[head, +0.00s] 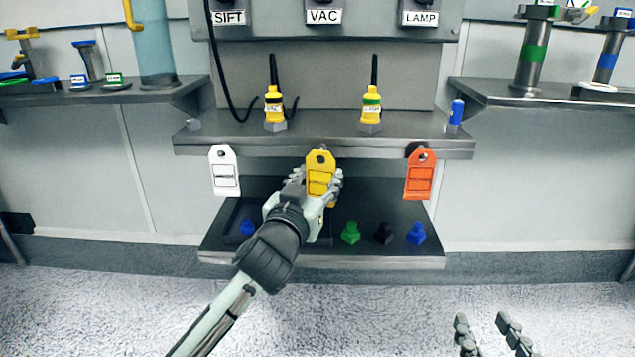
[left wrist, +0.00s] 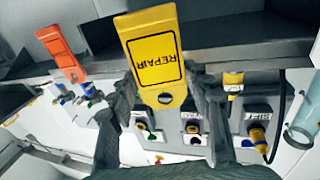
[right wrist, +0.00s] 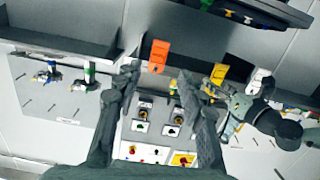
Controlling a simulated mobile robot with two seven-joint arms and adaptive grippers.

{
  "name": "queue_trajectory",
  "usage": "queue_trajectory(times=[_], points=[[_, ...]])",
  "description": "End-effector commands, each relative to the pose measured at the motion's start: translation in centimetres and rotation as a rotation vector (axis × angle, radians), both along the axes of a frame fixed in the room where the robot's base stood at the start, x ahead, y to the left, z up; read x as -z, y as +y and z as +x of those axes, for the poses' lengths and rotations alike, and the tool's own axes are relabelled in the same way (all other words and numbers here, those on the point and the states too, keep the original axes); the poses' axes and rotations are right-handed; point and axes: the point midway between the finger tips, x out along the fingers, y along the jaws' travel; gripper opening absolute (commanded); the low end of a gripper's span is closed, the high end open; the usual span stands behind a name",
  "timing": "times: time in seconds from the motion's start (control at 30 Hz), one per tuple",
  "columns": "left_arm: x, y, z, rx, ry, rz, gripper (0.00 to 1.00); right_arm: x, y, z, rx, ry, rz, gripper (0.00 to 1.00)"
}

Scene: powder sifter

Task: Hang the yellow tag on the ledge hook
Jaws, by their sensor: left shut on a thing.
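The yellow tag (head: 320,172) is upright at the front edge of the upper ledge (head: 215,141), between the white and orange tags. It reads REPAIR in the left wrist view (left wrist: 153,50) and also shows in the right wrist view (right wrist: 218,73). My left gripper (head: 316,180) is shut on the tag, with its fingers at the tag's two sides. The tag's top hole is level with the ledge edge. The hook behind it is hidden, so I cannot tell whether the tag is on it. My right gripper (head: 488,332) is open and empty, low at the right front.
A white tag (head: 224,171) and an orange tag (head: 419,174) hang at the ledge's front. The lower shelf (head: 325,260) holds green, black and blue pieces. Side shelves flank the station.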

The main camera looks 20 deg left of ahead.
Motion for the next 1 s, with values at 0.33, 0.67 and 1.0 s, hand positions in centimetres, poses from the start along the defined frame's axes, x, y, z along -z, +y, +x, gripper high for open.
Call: queue_trajectory(times=[0.33,0.67,1.0], points=[[0.2,0.5,1.7,0.001,-0.001,0.001,0.29,-1.8,0.7,-0.1,-0.015,-0.083,0.036,0.40],[0.3,0.9,3.0,0.000,-0.001,0.001,0.29,-3.7,1.6,-0.3,-0.034,-0.167,0.079,0.40],[0.4,1.2,3.9,0.000,0.000,0.001,0.29,-5.5,2.3,-0.8,-0.048,-0.247,0.123,0.40]])
